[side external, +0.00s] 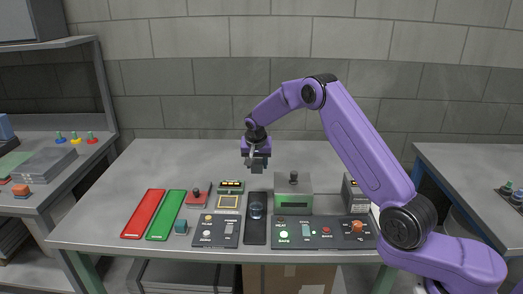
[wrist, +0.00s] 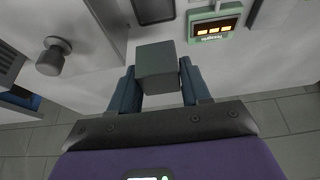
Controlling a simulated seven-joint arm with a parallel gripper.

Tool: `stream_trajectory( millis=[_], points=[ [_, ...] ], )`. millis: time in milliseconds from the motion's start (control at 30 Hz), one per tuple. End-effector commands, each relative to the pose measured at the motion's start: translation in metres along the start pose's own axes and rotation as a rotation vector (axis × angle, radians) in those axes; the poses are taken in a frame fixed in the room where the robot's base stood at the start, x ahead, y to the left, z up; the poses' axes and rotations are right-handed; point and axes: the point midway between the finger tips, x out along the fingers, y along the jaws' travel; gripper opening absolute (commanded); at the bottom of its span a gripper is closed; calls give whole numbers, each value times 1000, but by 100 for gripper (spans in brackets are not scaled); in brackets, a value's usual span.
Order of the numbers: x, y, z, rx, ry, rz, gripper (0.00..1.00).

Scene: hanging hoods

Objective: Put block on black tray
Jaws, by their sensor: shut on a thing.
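My gripper (side external: 257,165) hangs in the air over the back middle of the table. In the wrist view my gripper (wrist: 157,88) is shut on a dark grey-green block (wrist: 156,66), with a finger on each side. In the side view the held block is too small to tell apart from the fingers. The black tray (side external: 255,233) is a long narrow strip at the front middle of the table, below and nearer the camera than my gripper.
A red tray (side external: 143,214) and the green tray (side external: 166,215) lie at left. An amber display (side external: 231,186) and a switch panel (side external: 218,231) are left of the black tray. A knobbed grey box (side external: 293,193) and another panel (side external: 319,233) are right. The table's back left is clear.

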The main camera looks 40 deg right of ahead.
Motion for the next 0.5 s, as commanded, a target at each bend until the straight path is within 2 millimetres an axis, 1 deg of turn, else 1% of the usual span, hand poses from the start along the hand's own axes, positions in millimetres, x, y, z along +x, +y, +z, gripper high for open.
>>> stream_trajectory(
  millis=[33, 200, 500],
  points=[
    [12, 0, 5, -4, -1, 2, 0],
    [36, 0, 14, -2, 2, 0, 0],
    [54, 0, 22, -3, 3, -2, 0]
  ],
)
